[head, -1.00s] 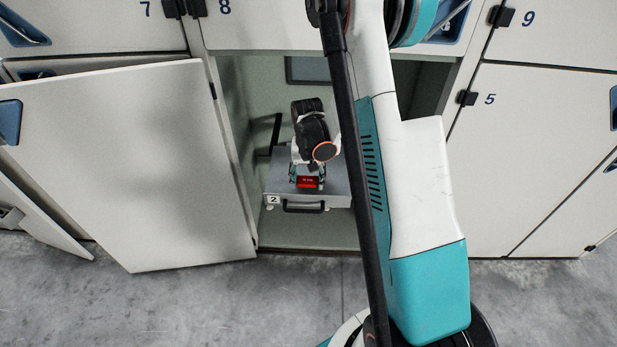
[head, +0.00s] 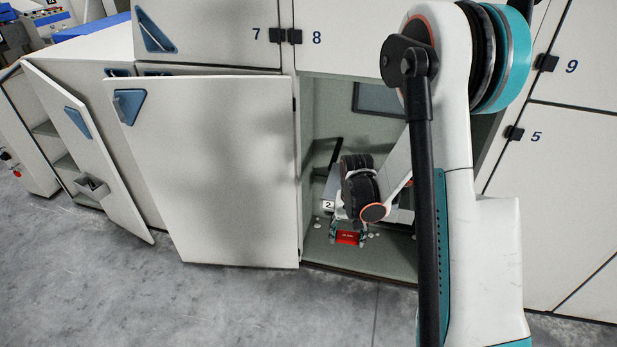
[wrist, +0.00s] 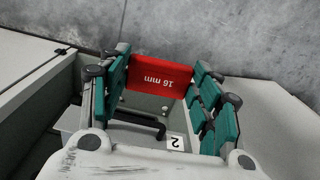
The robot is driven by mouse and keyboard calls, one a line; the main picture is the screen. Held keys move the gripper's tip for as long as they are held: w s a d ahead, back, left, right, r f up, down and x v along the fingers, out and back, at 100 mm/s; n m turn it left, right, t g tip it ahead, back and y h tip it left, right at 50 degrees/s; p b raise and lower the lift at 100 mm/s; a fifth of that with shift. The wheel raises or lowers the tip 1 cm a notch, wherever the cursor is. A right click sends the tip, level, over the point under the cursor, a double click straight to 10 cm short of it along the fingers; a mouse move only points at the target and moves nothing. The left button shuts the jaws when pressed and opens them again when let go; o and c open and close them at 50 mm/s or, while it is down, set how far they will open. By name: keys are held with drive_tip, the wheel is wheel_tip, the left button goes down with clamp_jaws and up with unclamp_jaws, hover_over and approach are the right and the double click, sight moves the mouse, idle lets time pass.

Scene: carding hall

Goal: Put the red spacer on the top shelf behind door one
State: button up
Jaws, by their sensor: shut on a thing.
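The red spacer (head: 347,238), a small block, is held at the front of an open compartment low in the cabinet. In the wrist view the spacer (wrist: 158,77), marked "16 mm", sits between the teal finger pads. My gripper (head: 348,230) is shut on it; both fingers show in the wrist view (wrist: 160,85). A grey box or drawer labelled 2 (head: 328,204) is behind the gripper and partly hidden by my arm. No number one shows on any door. At the far left, an open door (head: 88,150) stands by a bay with shelves (head: 62,150).
A large white door (head: 215,170) stands open just left of the compartment. Closed doors 5 (head: 550,190) and 9 (head: 580,60) are at the right. Several small white discs lie on the compartment floor (head: 375,258). Bare grey floor (head: 230,310) lies in front.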

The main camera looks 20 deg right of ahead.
drive_tip(key=a+r+n, duration=0.5)
drive_tip(key=a+r, duration=0.1)
drive_tip(key=a, duration=0.5)
drive_tip(key=shift+s+r+n, duration=0.3)
drive_tip(key=shift+s+n, duration=0.05)
drive_tip(key=shift+n, duration=0.05)
drive_tip(key=shift+r, duration=0.1)
